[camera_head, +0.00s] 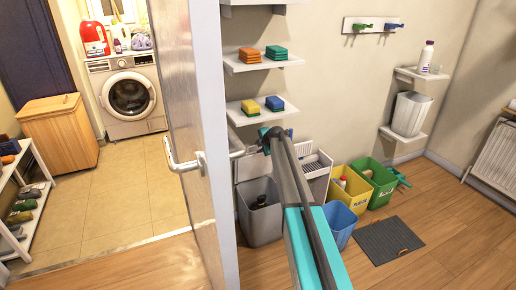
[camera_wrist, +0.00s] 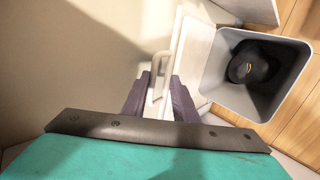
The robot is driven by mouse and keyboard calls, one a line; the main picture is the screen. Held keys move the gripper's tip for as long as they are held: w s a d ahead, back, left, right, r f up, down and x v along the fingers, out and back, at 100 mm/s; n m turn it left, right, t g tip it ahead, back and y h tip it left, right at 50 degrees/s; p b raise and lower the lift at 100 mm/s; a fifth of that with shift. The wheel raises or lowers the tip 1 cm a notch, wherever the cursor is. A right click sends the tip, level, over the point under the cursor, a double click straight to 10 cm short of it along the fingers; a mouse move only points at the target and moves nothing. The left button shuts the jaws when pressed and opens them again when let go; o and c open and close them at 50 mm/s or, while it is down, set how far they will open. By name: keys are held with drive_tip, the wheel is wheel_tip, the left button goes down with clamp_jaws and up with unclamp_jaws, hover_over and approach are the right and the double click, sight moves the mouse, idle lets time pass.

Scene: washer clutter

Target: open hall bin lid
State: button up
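The grey bin (camera_head: 262,222) stands on the floor right of the door edge. It is open at the top, and a dark object lies inside. In the wrist view the bin (camera_wrist: 222,84) is at the right. A pale lid panel (camera_head: 247,168) stands raised at its back, near the wall. In the wrist view a light handle loop (camera_wrist: 158,76) on this panel lies between my fingers. My gripper (camera_head: 264,143) is above the bin, beside the raised panel. Its dark fingers (camera_wrist: 160,98) are apart, with a gap around the handle; firm contact is not visible.
The door (camera_head: 190,130) with its handle stands close at the left. A white container (camera_head: 315,175), yellow bin (camera_head: 349,190), green bin (camera_head: 374,183) and blue bin (camera_head: 340,224) stand to the right. Shelves (camera_head: 263,110) are above my gripper. A dark mat (camera_head: 389,240) lies on the floor.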

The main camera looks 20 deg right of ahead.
drive_tip(key=a+p+v, duration=0.1)
drive_tip(key=v, duration=1.1)
drive_tip(key=shift+d+r, duration=0.3)
drive_tip(key=shift+d, duration=0.05)
drive_tip(key=a+f+m+t+y+p, duration=0.1)
drive_tip(key=a+f+m+t+p, duration=0.15)
drive_tip(key=a, duration=0.35)
drive_tip(key=s+d+f+m+g+h+p, duration=0.1)
drive_tip(key=s+f+m+g+h+p, duration=0.3)
drive_tip(key=s+f, duration=0.65)
drive_tip(key=s+f+m+g+h, duration=0.1)
drive_tip(key=s+f+m, duration=0.55)
drive_tip(key=s, duration=0.75)
drive_tip(key=s+d+f+m+g+h+p, duration=0.1)
drive_tip(key=s+f+m+g+h+p, duration=0.2)
drive_tip(key=s+f, duration=0.75)
drive_tip(key=s+a+m+g+y, duration=0.1)
drive_tip(key=s+a, duration=0.4)
drive_tip(key=s, duration=0.6)
drive_tip(key=s+a+f+m+g+y+p, duration=0.1)
drive_tip(key=s+a+g+y, duration=0.2)
drive_tip(key=s, duration=0.9)
drive_tip(key=s+a+f+m+g+y+p, duration=0.1)
drive_tip(key=s+a+g, duration=0.4)
drive_tip(key=s, duration=0.6)
drive_tip(key=shift+s+a+y, duration=0.25)
drive_tip(key=shift+a+y, duration=0.15)
drive_tip(key=shift+a, duration=0.5)
